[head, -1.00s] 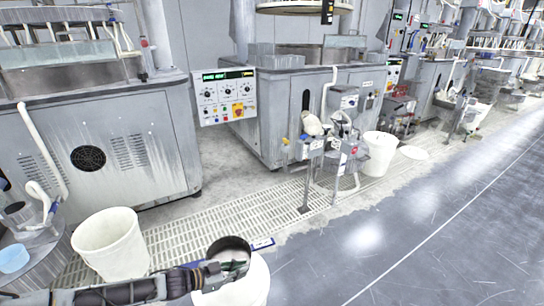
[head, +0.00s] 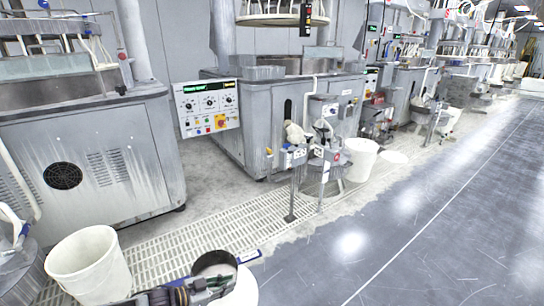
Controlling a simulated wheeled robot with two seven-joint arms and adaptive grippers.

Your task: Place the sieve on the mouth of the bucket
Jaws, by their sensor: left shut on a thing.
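The sieve (head: 213,262) is a short round piece with a dark rim, low in the middle of the head view. My left gripper (head: 208,287) is shut on its near side, with the arm coming in from the lower left. A white bucket (head: 242,291) shows below and right of the sieve, cut off by the bottom edge. The sieve overlaps its upper part in the picture; I cannot tell whether they touch. My right gripper is not in view.
Another white bucket (head: 90,266) stands open at left on the pale floor grating (head: 180,238). Grey polishing machines (head: 85,165) line the back, one with a control panel (head: 207,108). Posts with small boxes (head: 292,158) stand at centre. The grey floor (head: 400,240) at right is clear.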

